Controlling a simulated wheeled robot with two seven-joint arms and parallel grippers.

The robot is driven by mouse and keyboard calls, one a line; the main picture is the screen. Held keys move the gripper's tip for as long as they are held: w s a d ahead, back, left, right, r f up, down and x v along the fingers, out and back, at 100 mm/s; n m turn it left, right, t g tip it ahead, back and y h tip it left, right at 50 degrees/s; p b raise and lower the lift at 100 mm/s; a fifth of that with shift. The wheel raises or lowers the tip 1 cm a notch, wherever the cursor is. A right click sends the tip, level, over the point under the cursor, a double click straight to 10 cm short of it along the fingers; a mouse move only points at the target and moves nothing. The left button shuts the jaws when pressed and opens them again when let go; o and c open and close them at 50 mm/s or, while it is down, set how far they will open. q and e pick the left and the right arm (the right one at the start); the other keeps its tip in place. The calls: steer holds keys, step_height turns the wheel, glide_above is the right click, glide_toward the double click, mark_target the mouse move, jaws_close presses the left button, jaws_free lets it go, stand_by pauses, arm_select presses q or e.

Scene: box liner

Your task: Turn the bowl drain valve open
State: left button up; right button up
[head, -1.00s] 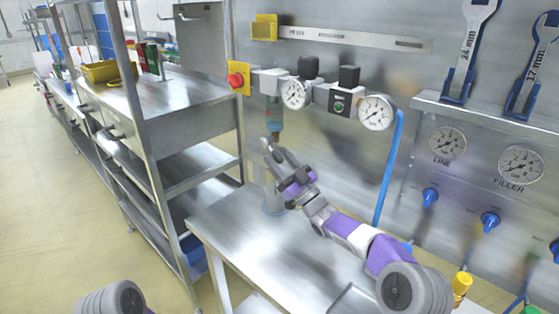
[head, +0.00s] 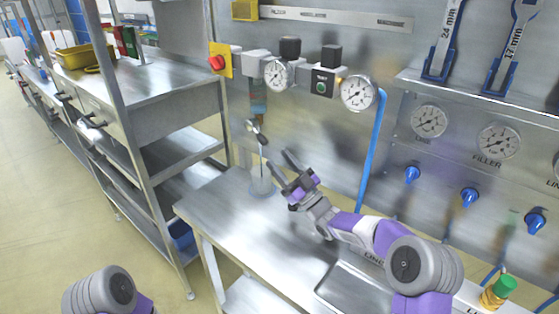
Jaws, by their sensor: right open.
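The filter bowl (head: 258,103) hangs under the regulator row on the wall, with a bluish band on it. Below it is the small drain valve (head: 257,132), with a dark, tilted handle. A thin pale vertical line runs from below the valve down to a clear container (head: 262,184) on the bench; I cannot tell whether it is liquid or a tube. My right gripper (head: 279,165) is open and empty, below and to the right of the valve, apart from it, and partly in front of the container. My left gripper is out of view.
The steel bench (head: 225,210) is mostly clear, with a shallow tray (head: 345,290) at front right. A shelf rack (head: 150,130) stands at left. Gauges (head: 357,93), a red button (head: 217,62) and a blue hose (head: 371,150) are close by on the wall.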

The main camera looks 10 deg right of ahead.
steer(key=shift+d+r, duration=0.2)
steer(key=shift+r, duration=0.05)
steer(key=c, duration=0.4)
steer(key=s+d+r+h+p, duration=0.1)
steer(key=d+r+m+h+p, duration=0.1)
steer(key=r+p, duration=0.1)
steer(key=s+d+r+p, duration=0.1)
steer(key=r, duration=0.1)
steer(key=shift+s+d+r+m+h, duration=0.15)
steer(key=shift+s+d+m+h, duration=0.15)
steer(key=shift+s+d+h, duration=0.1)
jaws_close()
steer(key=s+d+r+g+h+p, duration=0.1)
steer(key=s+r+g+h+p, duration=0.2)
steer(key=s+p, duration=0.25)
steer(key=h+b, duration=0.1)
steer(key=b, duration=0.1)
glide_toward(262, 138)
step_height(262, 138, up, 3)
steer(key=w+a, duration=0.2)
steer(key=shift+w+a+f+m+b, duration=0.15)
steer(key=shift+w+a+f+b, duration=0.2)
steer(key=shift+w+f, duration=0.35)
steer(key=shift+w+a+f+m+b, duration=0.2)
steer(key=shift+w+f+b, duration=0.2)
steer(key=shift+w+f, duration=0.25)
steer(key=shift+s, duration=0.1)
